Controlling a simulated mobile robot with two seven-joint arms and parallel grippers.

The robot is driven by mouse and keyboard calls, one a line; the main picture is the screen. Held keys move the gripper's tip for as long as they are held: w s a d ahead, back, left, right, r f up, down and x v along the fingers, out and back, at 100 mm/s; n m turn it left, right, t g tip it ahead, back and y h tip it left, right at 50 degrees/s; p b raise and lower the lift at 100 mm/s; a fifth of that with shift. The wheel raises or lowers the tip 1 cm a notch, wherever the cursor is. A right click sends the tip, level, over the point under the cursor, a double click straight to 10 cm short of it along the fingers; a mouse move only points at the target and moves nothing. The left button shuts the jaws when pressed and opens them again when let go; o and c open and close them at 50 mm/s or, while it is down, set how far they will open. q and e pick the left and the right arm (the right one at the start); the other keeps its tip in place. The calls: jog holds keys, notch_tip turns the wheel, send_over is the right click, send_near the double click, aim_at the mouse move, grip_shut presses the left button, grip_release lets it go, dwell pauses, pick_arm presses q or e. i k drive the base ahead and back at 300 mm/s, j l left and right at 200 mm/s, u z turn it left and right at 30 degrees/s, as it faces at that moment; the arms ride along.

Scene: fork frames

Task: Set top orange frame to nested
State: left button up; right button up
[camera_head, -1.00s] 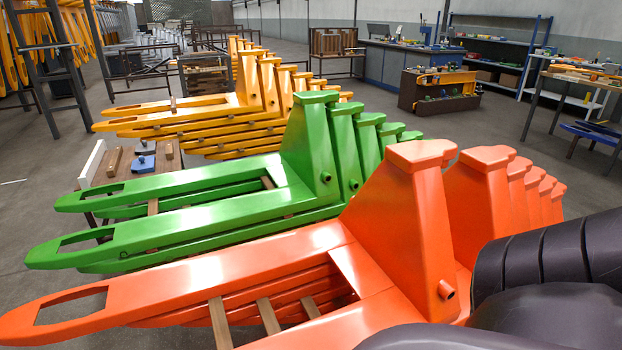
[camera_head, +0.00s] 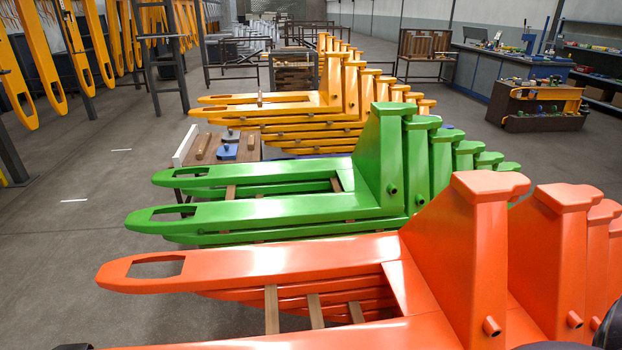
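The top orange frame (camera_head: 260,262) lies in the front, on the stack of orange frames. Its fork points left and its tall upright (camera_head: 474,255) stands at the right. The lower orange frames (camera_head: 552,262) show their uprights in a row behind it, toward the right edge. Wooden strips (camera_head: 315,312) show across the gap between its fork arms. The near fork arm is cut off by the bottom edge. I cannot tell how closely the top frame seats on the one below. Neither gripper shows; only dark pieces, probably of my arms, show at the bottom edge and lower right corner.
A green frame stack (camera_head: 300,178) and a yellow frame stack (camera_head: 290,112) stand behind. A low table with wooden blocks (camera_head: 203,146) is beside them. Yellow frames hang on racks (camera_head: 100,45) at the upper left. The floor (camera_head: 75,250) at left is clear.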

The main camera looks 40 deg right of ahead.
aim_at(445, 270)
jog(key=z, duration=1.3)
